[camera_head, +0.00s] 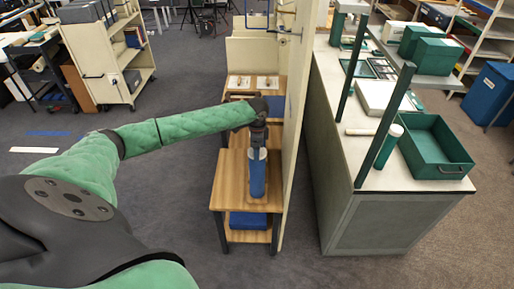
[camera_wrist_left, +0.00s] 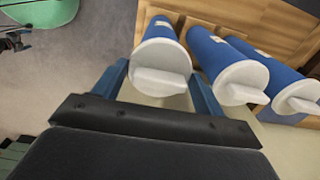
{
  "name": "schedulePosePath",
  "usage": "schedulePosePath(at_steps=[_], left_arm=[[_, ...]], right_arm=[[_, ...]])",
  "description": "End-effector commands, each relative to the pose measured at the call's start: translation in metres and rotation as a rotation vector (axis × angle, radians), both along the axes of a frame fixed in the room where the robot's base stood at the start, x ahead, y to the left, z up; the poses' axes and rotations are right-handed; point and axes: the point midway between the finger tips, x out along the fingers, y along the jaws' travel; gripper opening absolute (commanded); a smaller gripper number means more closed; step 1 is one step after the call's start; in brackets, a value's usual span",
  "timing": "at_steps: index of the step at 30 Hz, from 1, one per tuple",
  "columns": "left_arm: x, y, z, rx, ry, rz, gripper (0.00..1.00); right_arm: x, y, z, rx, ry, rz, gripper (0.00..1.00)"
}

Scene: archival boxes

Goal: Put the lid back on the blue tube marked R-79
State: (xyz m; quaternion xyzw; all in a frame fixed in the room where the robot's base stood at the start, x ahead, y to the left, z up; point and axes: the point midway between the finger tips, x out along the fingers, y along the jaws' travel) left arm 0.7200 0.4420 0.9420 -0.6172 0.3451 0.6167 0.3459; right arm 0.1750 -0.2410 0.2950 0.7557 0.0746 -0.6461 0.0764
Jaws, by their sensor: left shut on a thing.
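A blue tube (camera_head: 257,178) with a white end shows on the wooden table (camera_head: 229,180) in the head view, just below my left gripper (camera_head: 258,125). In the left wrist view, a white lid with a raised bar (camera_wrist_left: 161,57) lies between the two fingers of my left gripper (camera_wrist_left: 160,92), in line with a blue tube (camera_wrist_left: 160,28). My left gripper is shut on this lid. Whether the lid is seated on the tube is unclear. Two more blue tubes with white lids (camera_wrist_left: 240,80) (camera_wrist_left: 298,97) are to its right. No marking R-79 is readable. My right gripper is out of view.
A tall cream panel (camera_head: 294,130) stands close on the right of the table. Beyond it is a counter (camera_head: 335,150) with a green tray (camera_head: 440,150) and green posts. A cream book cart (camera_head: 95,65) stands at the back left. Open floor lies left of the table.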

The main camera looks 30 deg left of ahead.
Motion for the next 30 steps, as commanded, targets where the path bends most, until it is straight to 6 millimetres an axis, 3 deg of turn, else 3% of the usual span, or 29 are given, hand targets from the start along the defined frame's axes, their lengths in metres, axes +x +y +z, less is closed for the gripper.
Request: schedulePosePath(at_steps=[5, 6, 10, 30], left_arm=[[0.0000, -0.0001, 0.0000, 0.000, 0.000, 0.000, 0.50], [0.0000, -0.0001, 0.0000, 0.000, 0.000, 0.000, 0.73], [0.0000, -0.0001, 0.0000, 0.000, 0.000, 0.000, 0.97], [-0.0001, -0.0001, 0.0079, 0.000, 0.000, 0.000, 1.00]], right_arm=[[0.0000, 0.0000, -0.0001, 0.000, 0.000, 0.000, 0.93], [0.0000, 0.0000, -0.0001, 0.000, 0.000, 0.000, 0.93], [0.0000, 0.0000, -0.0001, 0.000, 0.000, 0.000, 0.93], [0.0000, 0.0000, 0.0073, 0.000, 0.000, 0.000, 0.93]])
